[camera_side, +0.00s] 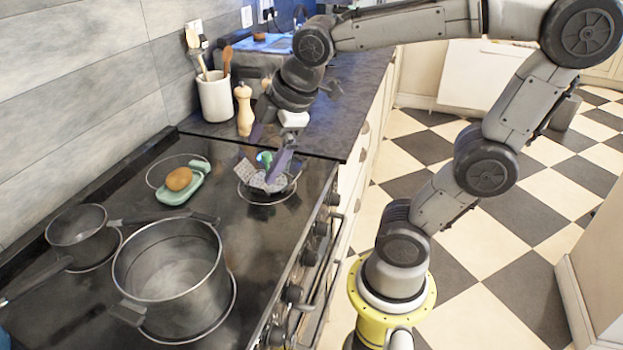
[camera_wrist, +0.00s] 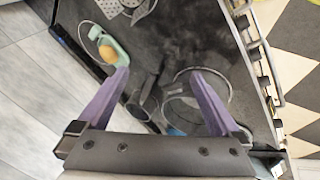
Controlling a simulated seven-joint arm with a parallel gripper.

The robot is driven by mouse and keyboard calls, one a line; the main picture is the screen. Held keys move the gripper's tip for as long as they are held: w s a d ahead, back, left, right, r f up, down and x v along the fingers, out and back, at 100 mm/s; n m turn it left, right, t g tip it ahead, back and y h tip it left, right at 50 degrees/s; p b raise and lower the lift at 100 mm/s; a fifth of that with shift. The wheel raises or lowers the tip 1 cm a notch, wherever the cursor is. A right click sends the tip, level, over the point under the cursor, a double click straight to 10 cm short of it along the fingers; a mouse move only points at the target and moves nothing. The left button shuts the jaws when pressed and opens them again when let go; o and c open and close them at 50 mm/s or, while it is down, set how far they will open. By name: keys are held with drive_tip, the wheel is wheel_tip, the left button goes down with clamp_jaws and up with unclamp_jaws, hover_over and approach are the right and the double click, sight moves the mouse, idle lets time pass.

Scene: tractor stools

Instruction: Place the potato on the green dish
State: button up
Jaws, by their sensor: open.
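The brown potato (camera_side: 179,179) rests on the green dish (camera_side: 183,195) on the far left part of the black stove top. Both also show in the wrist view, at upper left: the potato (camera_wrist: 107,55) lies on the dish (camera_wrist: 121,57). The dish's far part is partly hidden behind the potato in the side view. My gripper (camera_side: 262,160) is to the right of the dish and above the stove, apart from both. In the wrist view the two purple fingers of my gripper (camera_wrist: 160,75) are spread wide with nothing between them.
A metal grater (camera_side: 256,180) lies near my gripper. A large pot (camera_side: 170,262) and a small pan (camera_side: 77,226) stand on the near burners. A wooden pepper mill (camera_side: 244,110) and a white utensil jar (camera_side: 215,97) stand on the counter behind.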

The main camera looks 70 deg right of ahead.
drive_tip(key=s+a+f+m+y, duration=0.1)
drive_tip(key=s+a+f+m, duration=0.1)
drive_tip(key=s+m, duration=0.7)
drive_tip(key=shift+s+f, duration=0.15)
drive_tip(key=shift+f, duration=0.3)
idle(0.4)
